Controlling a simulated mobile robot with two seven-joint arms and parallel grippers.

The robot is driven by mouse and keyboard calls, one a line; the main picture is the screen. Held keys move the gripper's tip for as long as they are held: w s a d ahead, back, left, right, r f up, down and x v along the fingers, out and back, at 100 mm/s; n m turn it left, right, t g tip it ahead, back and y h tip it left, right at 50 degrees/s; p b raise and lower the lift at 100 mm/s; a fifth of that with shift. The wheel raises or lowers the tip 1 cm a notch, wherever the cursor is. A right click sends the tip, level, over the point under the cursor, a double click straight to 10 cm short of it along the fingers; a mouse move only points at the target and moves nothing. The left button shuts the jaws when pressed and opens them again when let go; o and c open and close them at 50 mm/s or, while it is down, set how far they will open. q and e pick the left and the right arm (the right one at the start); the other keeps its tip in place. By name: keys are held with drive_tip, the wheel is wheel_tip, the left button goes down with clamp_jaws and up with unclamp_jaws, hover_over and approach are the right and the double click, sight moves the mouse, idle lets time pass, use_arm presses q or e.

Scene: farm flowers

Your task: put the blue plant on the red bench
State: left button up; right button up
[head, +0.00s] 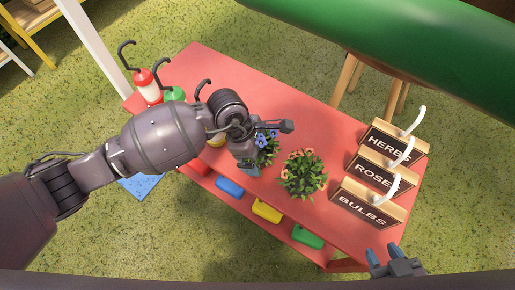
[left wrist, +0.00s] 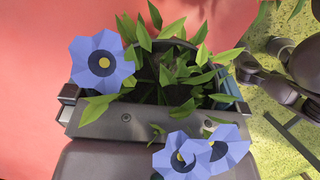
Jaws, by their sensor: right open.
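The blue plant (head: 266,146), with blue flowers and green leaves, is at the middle of the red bench (head: 290,108), partly hidden by my left gripper (head: 266,146). In the left wrist view the blue plant (left wrist: 102,62) is between the wide-set jaws of my left gripper (left wrist: 153,105). Its dark pot is mostly hidden. I cannot tell whether the jaws touch it or whether it rests on the bench top. My right gripper (head: 394,262) is open and empty at the bench's near right end.
An orange-flowered plant (head: 303,174) stands close to the right of the blue plant. Wooden crates marked HERBS (head: 393,142), ROSE (head: 375,174) and BULBS (head: 362,207) stand at the right end. A red-and-white bottle (head: 147,86) is at the left end. The bench's far middle is clear.

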drive_tip(key=s+m+p, duration=0.1)
drive_tip(key=p, duration=0.2)
drive_tip(key=shift+d+r, duration=0.35)
drive_tip(key=shift+s+d+f+g, duration=0.15)
drive_tip(key=shift+s+f+g, duration=0.15)
drive_tip(key=shift+s, duration=0.2)
use_arm(q)
drive_tip(key=v, duration=1.2)
drive_tip(key=shift+r, duration=0.15)
drive_tip(key=shift+d, duration=0.1)
use_arm(e)
drive_tip(key=shift+w+r, duration=0.2)
drive_tip(key=shift+w, duration=0.15)
